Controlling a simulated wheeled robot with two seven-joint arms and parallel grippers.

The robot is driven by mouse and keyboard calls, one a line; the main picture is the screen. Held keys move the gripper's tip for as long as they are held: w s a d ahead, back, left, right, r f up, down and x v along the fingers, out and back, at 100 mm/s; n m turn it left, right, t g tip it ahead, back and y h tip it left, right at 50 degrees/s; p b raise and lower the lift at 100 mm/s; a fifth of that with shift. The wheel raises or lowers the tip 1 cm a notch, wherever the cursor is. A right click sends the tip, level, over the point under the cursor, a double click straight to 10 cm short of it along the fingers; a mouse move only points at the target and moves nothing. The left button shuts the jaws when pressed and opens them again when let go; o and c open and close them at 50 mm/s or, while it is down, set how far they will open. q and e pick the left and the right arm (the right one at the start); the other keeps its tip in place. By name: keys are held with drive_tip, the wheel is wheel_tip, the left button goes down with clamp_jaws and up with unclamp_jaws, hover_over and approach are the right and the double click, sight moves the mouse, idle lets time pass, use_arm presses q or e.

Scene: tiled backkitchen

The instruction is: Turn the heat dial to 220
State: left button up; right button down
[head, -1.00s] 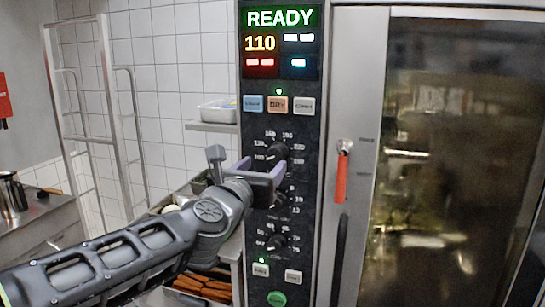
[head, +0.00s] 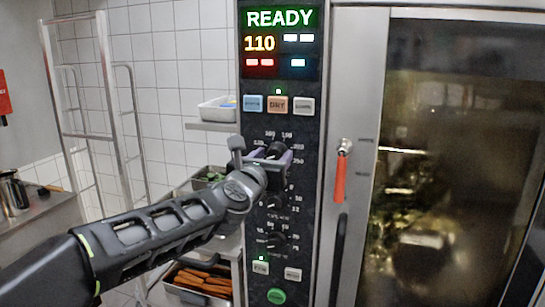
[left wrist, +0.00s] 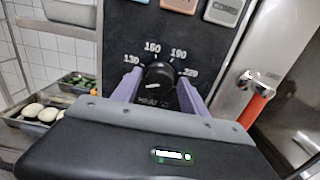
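The heat dial (head: 276,150) is the black upper knob on the oven's dark control panel (head: 308,190). In the left wrist view the heat dial (left wrist: 158,78) shows beneath an arc of numbers including 130, 160, 190 and 220. Its light pointer mark lies toward the lower left. The display (head: 260,44) reads 110 under READY. My left gripper (head: 268,156) is at the dial, its purple fingers on either side of the knob. In the left wrist view the left gripper (left wrist: 158,88) looks open, with narrow gaps beside the knob. My right gripper is out of view.
Two more dials (head: 275,240) sit lower on the panel, below my gripper. A red door handle (head: 340,178) stands to the right, beside the glass oven door (head: 430,180). Trays (head: 200,281) of food stand on the left, near my forearm.

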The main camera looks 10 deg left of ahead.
use_arm(q)
clamp_jaws()
idle(0.3)
